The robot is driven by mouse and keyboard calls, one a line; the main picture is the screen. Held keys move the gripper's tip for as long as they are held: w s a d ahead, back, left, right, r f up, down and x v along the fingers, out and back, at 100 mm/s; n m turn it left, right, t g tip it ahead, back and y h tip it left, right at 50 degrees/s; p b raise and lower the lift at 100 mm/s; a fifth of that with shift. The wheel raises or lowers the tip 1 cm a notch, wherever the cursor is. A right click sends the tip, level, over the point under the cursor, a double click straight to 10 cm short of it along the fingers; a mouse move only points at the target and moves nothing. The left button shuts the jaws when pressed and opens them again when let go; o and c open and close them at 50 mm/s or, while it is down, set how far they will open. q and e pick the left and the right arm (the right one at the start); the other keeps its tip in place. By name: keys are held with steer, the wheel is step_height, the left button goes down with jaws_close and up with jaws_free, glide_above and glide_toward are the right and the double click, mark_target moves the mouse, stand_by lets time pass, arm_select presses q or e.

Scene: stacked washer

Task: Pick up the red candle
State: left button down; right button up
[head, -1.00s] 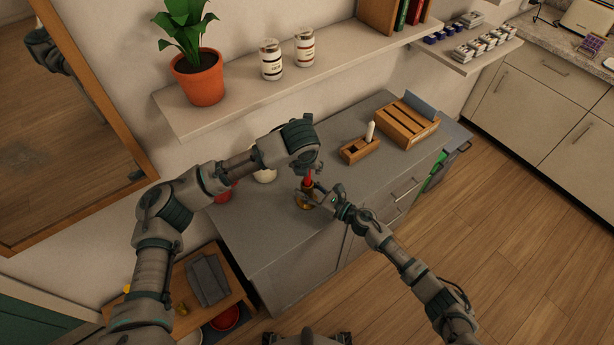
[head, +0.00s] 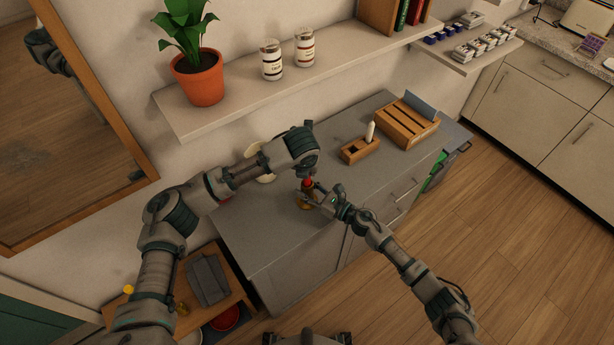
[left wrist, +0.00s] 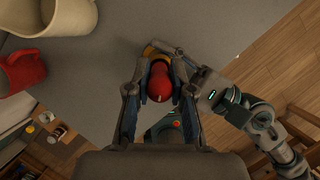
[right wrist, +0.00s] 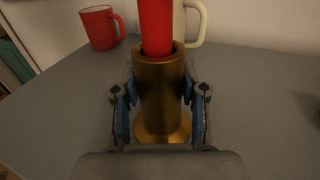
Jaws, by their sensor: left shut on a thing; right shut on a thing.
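The red candle (head: 308,184) stands upright in a brass candle holder (right wrist: 162,88) on the grey counter. My left gripper (left wrist: 158,92) comes down from above and is shut on the candle, whose rounded red top (left wrist: 159,82) shows between its fingers. My right gripper (right wrist: 160,108) is shut on the body of the brass holder from the side. In the right wrist view the candle's lower end is inside the holder's mouth, and the candle's top is out of the picture.
A red mug (right wrist: 101,27) and a cream mug (left wrist: 22,70) stand near the wall. A wooden box with a white candle (head: 370,131) and a slatted wooden crate (head: 407,124) stand further right. A wall shelf (head: 190,122) hangs above. The counter between is clear.

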arm_select(q)
step_height(320, 180, up, 10)
stand_by(0.6)
arm_select(e)
steer(key=o, duration=1.4)
steer(key=shift+c, duration=0.2)
